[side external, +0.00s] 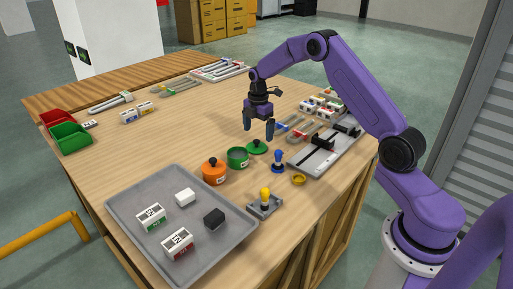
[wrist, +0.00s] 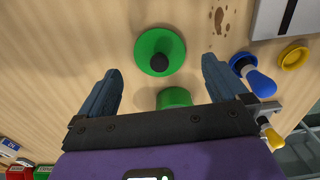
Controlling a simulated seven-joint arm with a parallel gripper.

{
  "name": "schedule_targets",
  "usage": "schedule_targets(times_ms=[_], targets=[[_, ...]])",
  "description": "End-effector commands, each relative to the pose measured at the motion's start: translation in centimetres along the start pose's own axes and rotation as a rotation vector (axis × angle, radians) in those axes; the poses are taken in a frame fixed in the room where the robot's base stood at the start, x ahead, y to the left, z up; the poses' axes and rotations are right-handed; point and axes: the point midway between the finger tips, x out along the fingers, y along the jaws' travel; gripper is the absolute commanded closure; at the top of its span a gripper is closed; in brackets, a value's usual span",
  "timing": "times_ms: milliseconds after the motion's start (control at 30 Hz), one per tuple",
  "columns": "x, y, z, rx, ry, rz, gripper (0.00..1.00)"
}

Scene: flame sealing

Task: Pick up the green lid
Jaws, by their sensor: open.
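The green lid (side external: 257,147) lies flat on the wooden table in the side view, just behind and to the right of the green pot (side external: 237,158). It is a round disc with a dark knob. In the wrist view the green lid (wrist: 159,52) is ahead of the fingers, between their lines. My gripper (side external: 259,128) is open and empty, pointing down above the table near the lid. The wrist view shows its two blue fingers (wrist: 162,80) spread apart. The green pot (wrist: 174,98) partly shows between them, its lower part hidden by my gripper.
An orange pot with a lid (side external: 214,171) stands left of the green pot. A blue-handled tool (side external: 278,161), a yellow ring (side external: 299,179) and a yellow-topped burner-like piece (side external: 265,200) stand nearby to the right. A grey tray (side external: 130,203) with several blocks lies in front. The table's middle left is clear.

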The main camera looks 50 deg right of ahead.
Motion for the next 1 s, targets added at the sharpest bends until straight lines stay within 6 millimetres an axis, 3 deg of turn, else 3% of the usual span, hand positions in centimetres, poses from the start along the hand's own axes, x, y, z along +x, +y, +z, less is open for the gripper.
schedule_targets(times_ms=[433, 733, 767, 900, 1000], targets=[[4.9, 0.2, -0.6, 0.000, 0.000, -0.002, 0.00], [5.3, 0.2, -0.6, 0.001, 0.000, 0.000, 0.00], [5.3, 0.2, -0.6, 0.001, 0.000, 0.000, 0.03], [5.3, 0.2, -0.6, 0.000, 0.000, 0.000, 0.47], [5.3, 0.2, -0.6, 0.000, 0.000, 0.000, 0.47]])
